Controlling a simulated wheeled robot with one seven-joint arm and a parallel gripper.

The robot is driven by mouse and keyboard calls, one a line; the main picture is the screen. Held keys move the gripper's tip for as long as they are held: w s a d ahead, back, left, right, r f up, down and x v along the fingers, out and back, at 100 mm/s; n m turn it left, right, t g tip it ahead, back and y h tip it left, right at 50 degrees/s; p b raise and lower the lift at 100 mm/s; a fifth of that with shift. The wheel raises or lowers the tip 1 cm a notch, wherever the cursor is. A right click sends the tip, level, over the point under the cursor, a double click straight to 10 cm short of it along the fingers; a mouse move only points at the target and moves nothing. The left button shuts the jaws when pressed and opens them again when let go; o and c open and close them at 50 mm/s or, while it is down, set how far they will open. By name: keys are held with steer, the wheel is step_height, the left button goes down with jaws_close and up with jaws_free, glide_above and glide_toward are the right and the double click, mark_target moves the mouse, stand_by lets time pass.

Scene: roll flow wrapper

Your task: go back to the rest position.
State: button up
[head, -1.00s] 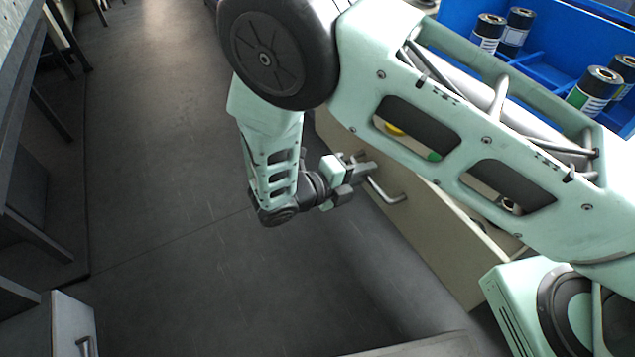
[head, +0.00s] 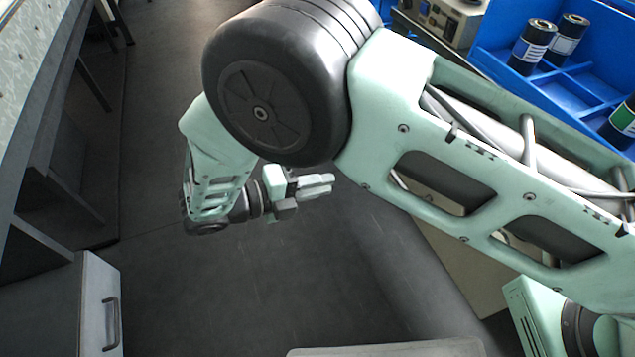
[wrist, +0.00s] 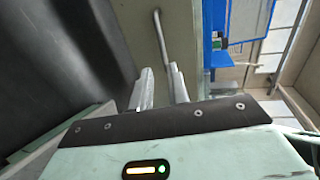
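My gripper (head: 331,184) hangs over bare grey floor in the head view, clear of the furniture. Its two metal fingers also show in the wrist view (wrist: 160,76), with a gap between them and nothing held. In the wrist view a bar handle (wrist: 160,38) on a beige drawer front (wrist: 180,22) lies ahead of the fingertips, apart from them. In the head view my arm hides the handle and much of the drawer front (head: 455,265).
A grey cabinet with a handle (head: 112,322) is at the lower left. A bench (head: 35,50) runs along the left. Open floor (head: 270,280) lies between.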

steer(key=shift+r, duration=0.1)
stand_by(0.5)
steer(key=s+d+r+m+g+y, duration=0.3)
steer(key=s+d+r+m+y, duration=0.4)
steer(key=m, duration=0.9)
steer(key=s+d+r+m+g+y, duration=0.2)
steer(key=s+d+r+m+y, duration=0.55)
steer(key=m, duration=0.85)
step_height(320, 180, up, 23)
steer(key=a+p, duration=0.2)
steer(key=p, duration=1.8)
steer(key=shift+y+p, duration=0.35)
steer(key=shift+p, duration=0.05)
